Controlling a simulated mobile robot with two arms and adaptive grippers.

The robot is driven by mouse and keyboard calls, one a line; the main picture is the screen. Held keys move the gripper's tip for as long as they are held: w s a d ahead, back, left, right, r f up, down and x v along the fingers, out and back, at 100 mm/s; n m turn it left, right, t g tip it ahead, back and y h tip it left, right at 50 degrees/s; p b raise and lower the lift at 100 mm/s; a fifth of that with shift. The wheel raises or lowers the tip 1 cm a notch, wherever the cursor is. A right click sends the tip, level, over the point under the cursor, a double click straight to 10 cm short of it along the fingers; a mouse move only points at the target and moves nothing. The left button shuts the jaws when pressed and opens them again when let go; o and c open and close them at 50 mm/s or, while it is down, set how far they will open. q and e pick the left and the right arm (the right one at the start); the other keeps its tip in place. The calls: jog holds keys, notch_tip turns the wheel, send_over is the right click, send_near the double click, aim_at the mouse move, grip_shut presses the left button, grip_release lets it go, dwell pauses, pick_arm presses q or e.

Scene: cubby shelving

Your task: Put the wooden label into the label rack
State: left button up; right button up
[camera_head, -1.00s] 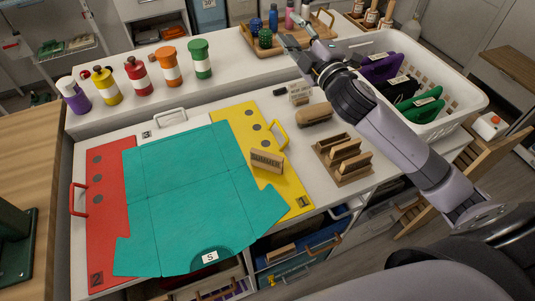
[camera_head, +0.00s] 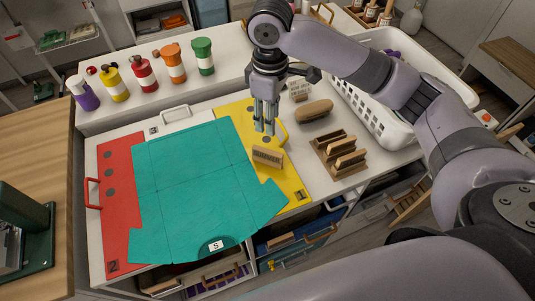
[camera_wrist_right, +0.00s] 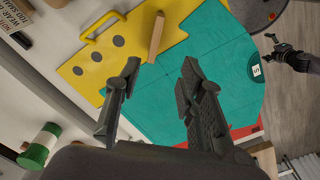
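The wooden label (camera_head: 267,156), a small block with lettering, stands on the yellow board beside the teal sheet. It also shows in the right wrist view (camera_wrist_right: 156,38), just beyond the fingers. My right gripper (camera_head: 265,130) points down above and slightly behind the label. In the wrist view its two fingers (camera_wrist_right: 160,72) are apart with nothing between them. The label rack (camera_head: 342,156) is a wooden holder with upright wooden pieces in it, right of the label. My left gripper (camera_wrist_right: 285,56) shows small at the right of the wrist view; its opening is unclear.
The teal sheet (camera_head: 195,185) covers much of the table between the red board (camera_head: 118,220) and the yellow board (camera_head: 294,190). A brown rounded object (camera_head: 314,110) lies behind the rack. A white basket (camera_head: 385,125) stands at the right. Several bottles (camera_head: 172,62) line the back ledge.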

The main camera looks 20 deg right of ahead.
jog(key=p, duration=0.2)
send_near(268, 151)
jog(key=f, duration=0.5)
jog(key=shift+s+f, duration=0.2)
jog(key=shift+s, duration=0.15)
jog(key=shift+w+f+p, duration=0.25)
jog(key=shift+f+p, duration=0.05)
jog(key=shift+f, duration=1.05)
jog(key=shift+w+f+p, duration=0.2)
jog(key=shift+f+p, duration=0.05)
jog(key=shift+f, duration=1.1)
jog(key=shift+c, duration=0.2)
grip_shut()
